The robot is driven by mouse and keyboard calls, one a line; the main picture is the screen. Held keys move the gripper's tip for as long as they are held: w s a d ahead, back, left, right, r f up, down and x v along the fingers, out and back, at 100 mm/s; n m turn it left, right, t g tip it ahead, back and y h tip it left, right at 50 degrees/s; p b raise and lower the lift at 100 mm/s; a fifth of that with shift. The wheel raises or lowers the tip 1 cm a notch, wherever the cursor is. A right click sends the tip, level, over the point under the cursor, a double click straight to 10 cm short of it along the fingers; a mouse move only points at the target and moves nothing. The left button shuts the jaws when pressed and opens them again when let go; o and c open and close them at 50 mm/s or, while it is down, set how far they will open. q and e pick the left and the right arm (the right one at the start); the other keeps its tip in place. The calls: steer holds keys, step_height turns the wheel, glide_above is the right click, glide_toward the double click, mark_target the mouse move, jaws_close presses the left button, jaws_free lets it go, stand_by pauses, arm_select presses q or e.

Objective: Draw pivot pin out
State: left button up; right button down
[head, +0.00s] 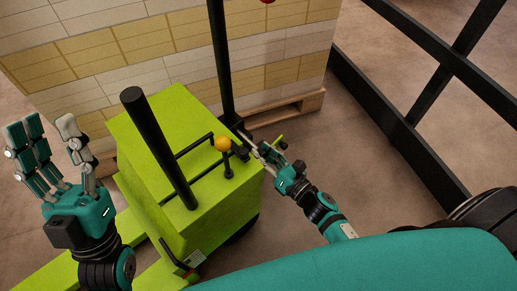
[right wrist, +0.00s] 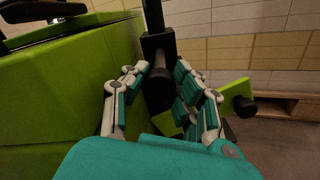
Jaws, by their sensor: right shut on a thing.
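The pivot pin (right wrist: 160,88) is a dark round piece between my right fingers in the right wrist view, end-on to the camera. It stands in front of a black upright block (right wrist: 156,44) beside the green machine; whether it is still seated there is hidden. My right gripper (head: 264,154) is closed around the pin at the machine's right side, with fingers on both sides of it in the right wrist view (right wrist: 161,84). My left gripper (head: 55,150) is raised at the left of the head view, fingers spread, empty.
The green machine (head: 185,115) carries a black post (head: 160,145), a handle bar and a yellow knob (head: 222,143). A green lever (right wrist: 236,97) sits right of my right fingers. Stacked reams (head: 160,45) on a wooden pallet (head: 290,108) stand behind. A black railing (head: 400,130) is at right.

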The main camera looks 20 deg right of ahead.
steer(key=c, duration=1)
jaws_free()
steer(key=v, duration=1.2)
